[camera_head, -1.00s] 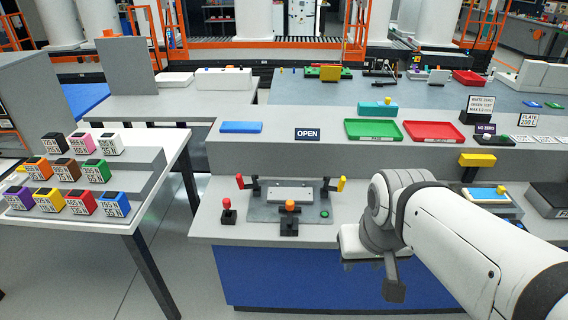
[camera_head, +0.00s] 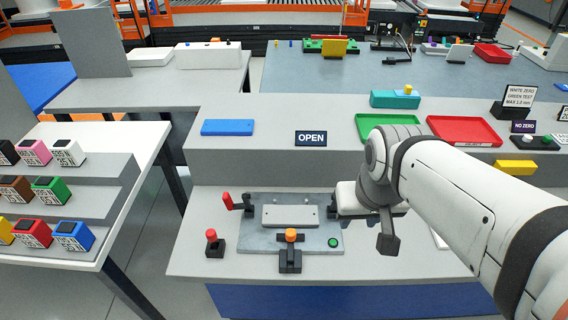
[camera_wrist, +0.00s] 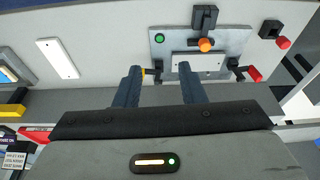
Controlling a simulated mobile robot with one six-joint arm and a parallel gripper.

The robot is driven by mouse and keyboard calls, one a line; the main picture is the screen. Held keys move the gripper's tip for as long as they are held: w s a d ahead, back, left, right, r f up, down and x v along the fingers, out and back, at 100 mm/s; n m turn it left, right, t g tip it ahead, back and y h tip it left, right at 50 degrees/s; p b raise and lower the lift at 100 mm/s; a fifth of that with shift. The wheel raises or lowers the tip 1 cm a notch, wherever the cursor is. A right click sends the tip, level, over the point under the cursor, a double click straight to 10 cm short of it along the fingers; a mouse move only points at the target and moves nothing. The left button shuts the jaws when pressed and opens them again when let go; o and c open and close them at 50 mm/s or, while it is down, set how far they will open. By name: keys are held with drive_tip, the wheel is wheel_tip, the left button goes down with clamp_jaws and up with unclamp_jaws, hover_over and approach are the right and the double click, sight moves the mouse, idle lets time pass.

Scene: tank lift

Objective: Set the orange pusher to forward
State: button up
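The orange pusher (camera_head: 291,236) is an orange knob on a black slide block at the front edge of a grey fixture plate (camera_head: 262,238). Behind it lies a light rectangular plate (camera_head: 290,215). In the wrist view the orange pusher (camera_wrist: 205,44) shows beyond the fingers, upper right of centre, clear of them. My gripper (camera_wrist: 158,72) is open and empty, its two dark fingers spread apart.
A red-handled clamp (camera_head: 228,201) stands at the plate's left; the yellow-handled clamp is mostly hidden by my arm. A green button (camera_head: 334,243) is right of the pusher. A red-knobbed block (camera_head: 212,240) stands left. Bench space in front of the pusher is clear.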

drive_tip(key=shift+o, duration=0.4)
drive_tip(key=shift+s+d, duration=0.1)
drive_tip(key=shift+d, duration=0.1)
drive_tip(key=shift+o, duration=0.8)
drive_tip(key=shift+w+f, duration=0.15)
drive_tip(key=shift+w, duration=0.05)
drive_tip(key=w+a+f+n+b, duration=0.1)
drive_tip(key=w+f, duration=0.1)
drive_tip(key=w+a+f+n+g+b, duration=0.1)
drive_tip(key=w+a+f, duration=0.1)
drive_tip(key=w+a+f+n+b, duration=0.1)
drive_tip(key=w+a+f+n, duration=0.1)
drive_tip(key=w, duration=0.1)
drive_tip(key=n+g+b, duration=0.2)
drive_tip(key=n+b, duration=0.1)
drive_tip(key=n, duration=0.1)
hover_over(291, 231)
wheel_tip(291, 231, down, 8)
drive_tip(key=shift+s+r, duration=0.15)
drive_tip(key=shift+a+f, duration=0.1)
drive_tip(key=shift+f, duration=0.2)
wheel_tip(291, 231, down, 7)
drive_tip(key=shift+f, duration=0.1)
clamp_jaws()
